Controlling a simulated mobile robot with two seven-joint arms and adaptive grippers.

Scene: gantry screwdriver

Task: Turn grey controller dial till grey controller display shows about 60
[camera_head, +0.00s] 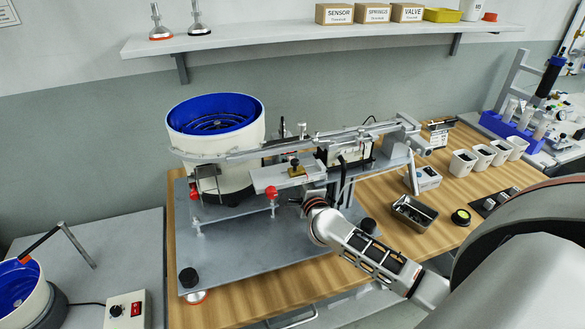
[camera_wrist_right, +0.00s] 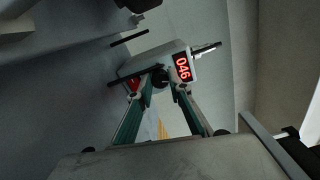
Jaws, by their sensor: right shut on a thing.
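The grey controller (camera_wrist_right: 147,63) is in the right wrist view, turned on its side in the picture. Its display (camera_wrist_right: 182,68) shows 046 in red digits. Its small dark dial (camera_wrist_right: 160,78) is between the fingertips of my right gripper (camera_wrist_right: 163,84), which is shut on it. The fingers partly cover the dial. A red switch (camera_wrist_right: 133,84) is beside the dial. In the head view my right gripper (camera_head: 308,195) is below the linear track, and I cannot make out the controller's face there. My left gripper is in neither view.
The feeder bowl (camera_head: 215,135) and its track (camera_head: 300,142) stand over a metal base plate (camera_head: 240,255). A metal tray (camera_head: 414,212) and several white bins (camera_head: 480,155) are on the wooden table. Another controller box (camera_head: 124,311) is at bottom left.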

